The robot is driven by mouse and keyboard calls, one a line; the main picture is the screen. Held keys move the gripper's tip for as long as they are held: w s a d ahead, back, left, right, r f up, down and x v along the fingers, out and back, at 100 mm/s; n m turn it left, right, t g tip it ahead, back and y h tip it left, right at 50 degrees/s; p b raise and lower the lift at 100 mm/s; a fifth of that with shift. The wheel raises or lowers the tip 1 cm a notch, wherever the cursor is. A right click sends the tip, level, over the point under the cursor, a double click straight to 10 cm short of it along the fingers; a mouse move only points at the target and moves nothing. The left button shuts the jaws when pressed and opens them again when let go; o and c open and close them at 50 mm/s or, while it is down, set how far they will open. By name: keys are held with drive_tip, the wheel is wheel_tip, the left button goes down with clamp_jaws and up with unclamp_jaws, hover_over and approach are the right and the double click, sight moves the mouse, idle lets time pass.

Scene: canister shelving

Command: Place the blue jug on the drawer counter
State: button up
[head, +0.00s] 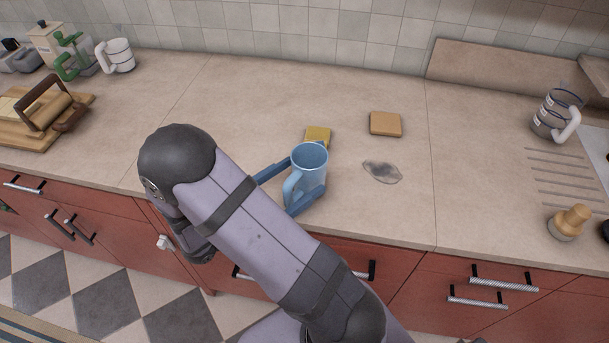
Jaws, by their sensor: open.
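The light blue jug (310,164) stands upright in the head view near the front edge of the beige counter (225,100), above red drawers. Its handle points toward the lower left. My gripper (307,177) is open, with one blue finger behind the jug's left side and the other in front of its lower right. The jug is between the fingers; whether either touches it I cannot tell. The jug's base is partly hidden by the front finger. My arm hides part of the counter edge and drawers.
A yellow sponge (318,135) lies just behind the jug. A glass jug (555,116) and a wooden-knobbed tool (569,223) are far right. A cutting board (30,132) is far left.

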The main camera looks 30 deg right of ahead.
drive_tip(key=s+a+b, duration=0.1)
drive_tip(key=a+b, duration=0.1)
drive_tip(key=a, duration=0.7)
drive_tip(key=shift+s, duration=0.1)
